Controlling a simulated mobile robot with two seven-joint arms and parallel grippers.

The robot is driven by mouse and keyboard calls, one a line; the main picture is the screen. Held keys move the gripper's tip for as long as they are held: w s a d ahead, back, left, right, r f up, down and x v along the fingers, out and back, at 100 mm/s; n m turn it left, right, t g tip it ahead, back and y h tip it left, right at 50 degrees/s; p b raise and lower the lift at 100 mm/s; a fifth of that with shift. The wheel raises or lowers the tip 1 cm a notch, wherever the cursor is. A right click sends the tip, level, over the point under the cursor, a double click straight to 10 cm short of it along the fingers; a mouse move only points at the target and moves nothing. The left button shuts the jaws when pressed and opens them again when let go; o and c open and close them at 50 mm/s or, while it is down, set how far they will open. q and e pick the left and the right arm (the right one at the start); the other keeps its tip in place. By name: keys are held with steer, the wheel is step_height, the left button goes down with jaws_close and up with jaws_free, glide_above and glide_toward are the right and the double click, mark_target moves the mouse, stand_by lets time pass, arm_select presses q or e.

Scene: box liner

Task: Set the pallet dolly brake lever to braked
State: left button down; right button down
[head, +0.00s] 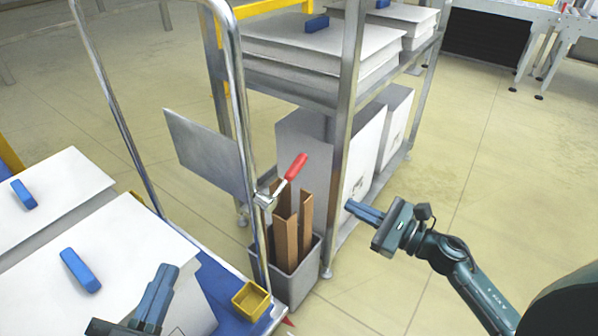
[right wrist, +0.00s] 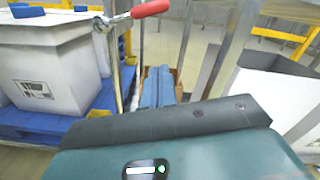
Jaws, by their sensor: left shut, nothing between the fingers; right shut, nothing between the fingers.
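The brake lever (head: 296,167) has a red grip and a metal clamp fixed to the upright tube of the dolly's handle frame (head: 238,95). In the head view its red grip tilts up and to the right. It also shows at the top of the right wrist view (right wrist: 150,9). My right gripper (head: 350,206) is shut and empty, to the right of and below the lever, apart from it. In the right wrist view its blue fingers (right wrist: 158,88) point forward below the lever. My left gripper (head: 165,280) is shut and empty over the dolly's boxes at lower left.
A grey bin (head: 296,288) with brown cardboard pieces stands below the lever. A metal shelf rack (head: 345,110) with white boxes is just behind. White boxes (head: 105,250) and a small yellow tray (head: 251,300) are on the blue dolly deck. Floor at right is clear.

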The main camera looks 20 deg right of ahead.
arm_select(q)
steer(key=shift+s+d+r, duration=0.1)
arm_select(e)
steer(key=shift+d, duration=0.1)
arm_select(q)
steer(key=shift+p, duration=0.3)
arm_select(e)
steer(key=w+a+r, duration=0.4)
steer(key=w+a, duration=0.3)
steer(key=a, duration=0.1)
steer(key=shift+w, duration=0.3)
steer(key=shift+r, duration=0.15)
